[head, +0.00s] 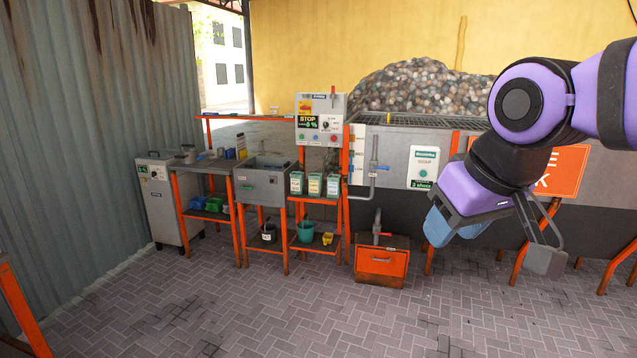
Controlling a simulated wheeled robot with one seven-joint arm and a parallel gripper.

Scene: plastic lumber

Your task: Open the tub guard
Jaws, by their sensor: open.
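A long grey tub (390,150) stands on orange legs along the back wall. A dark grating (415,121) lies flat across its top and looks like the tub guard; it appears closed. A small yellow upright piece (388,118) shows at the grating's near edge and may be its handle. My gripper (493,240) hangs at the right, in front of the tub and well below and right of the grating. It is open, with nothing seen held. My arm hides part of the tub's right side.
An orange box (382,265) with a pipe stands on the floor before the tub. A control panel (320,120), a grey sink (262,183) and shelves with small containers stand left. A pile of flakes (420,88) rises behind the grating. The paved floor (270,315) in front is clear.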

